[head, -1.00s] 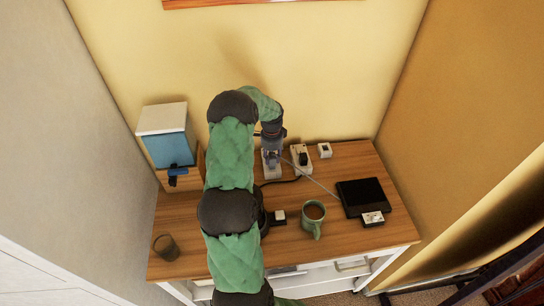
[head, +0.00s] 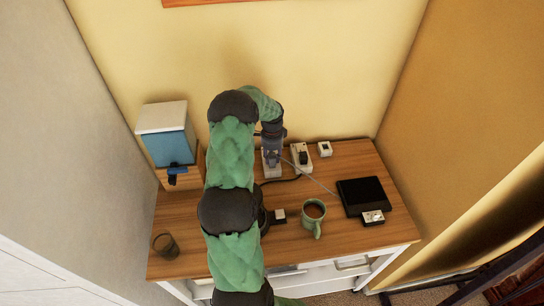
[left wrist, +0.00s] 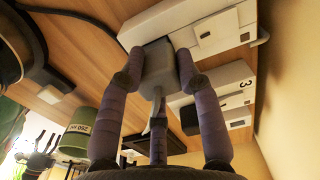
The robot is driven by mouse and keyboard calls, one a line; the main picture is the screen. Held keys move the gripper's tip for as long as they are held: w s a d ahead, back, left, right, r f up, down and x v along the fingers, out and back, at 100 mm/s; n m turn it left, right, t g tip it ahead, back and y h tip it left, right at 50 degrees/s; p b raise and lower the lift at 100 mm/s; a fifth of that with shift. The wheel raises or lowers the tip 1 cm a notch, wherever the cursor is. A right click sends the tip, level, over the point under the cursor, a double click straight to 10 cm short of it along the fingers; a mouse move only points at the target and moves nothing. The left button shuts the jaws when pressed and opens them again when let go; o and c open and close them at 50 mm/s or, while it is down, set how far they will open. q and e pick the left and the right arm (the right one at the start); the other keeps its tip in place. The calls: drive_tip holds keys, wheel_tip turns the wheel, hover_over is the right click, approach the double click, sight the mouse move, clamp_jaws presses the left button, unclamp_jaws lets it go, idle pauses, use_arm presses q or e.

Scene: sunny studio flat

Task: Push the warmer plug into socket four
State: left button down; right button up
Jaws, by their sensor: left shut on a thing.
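My left gripper (head: 272,158) is at the back of the wooden desk, over a white socket strip (head: 271,173). A thin grey cord (head: 311,178) runs from the plug towards the black flat warmer (head: 363,196). A "3" shows on a neighbouring white block (left wrist: 235,84); no "4" is readable. My right gripper is out of view.
Another white socket block (head: 302,158) with a dark part stands just right of the gripper, with a small white box (head: 325,149) beyond. A blue dispenser (head: 168,147) is left.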

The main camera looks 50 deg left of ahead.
use_arm(q)
drive_tip(key=shift+f+b, duration=0.55)
drive_tip(key=shift+f, duration=0.3)
idle(1.4)
drive_tip(key=shift+s+d+f, duration=0.1)
drive_tip(key=shift+d+f, duration=0.05)
drive_tip(key=shift+f, duration=0.1)
idle(0.7)
drive_tip(key=c, duration=0.8)
unclamp_jaws()
drive_tip(key=shift+o, duration=0.2)
drive_tip(key=shift+r, duration=0.1)
drive_tip(key=o, duration=0.4)
drive_tip(key=shift+o, duration=0.2)
drive_tip(key=shift+r, duration=0.15)
drive_tip(key=shift+r+p, duration=2.05)
drive_tip(key=shift+r, duration=1.35)
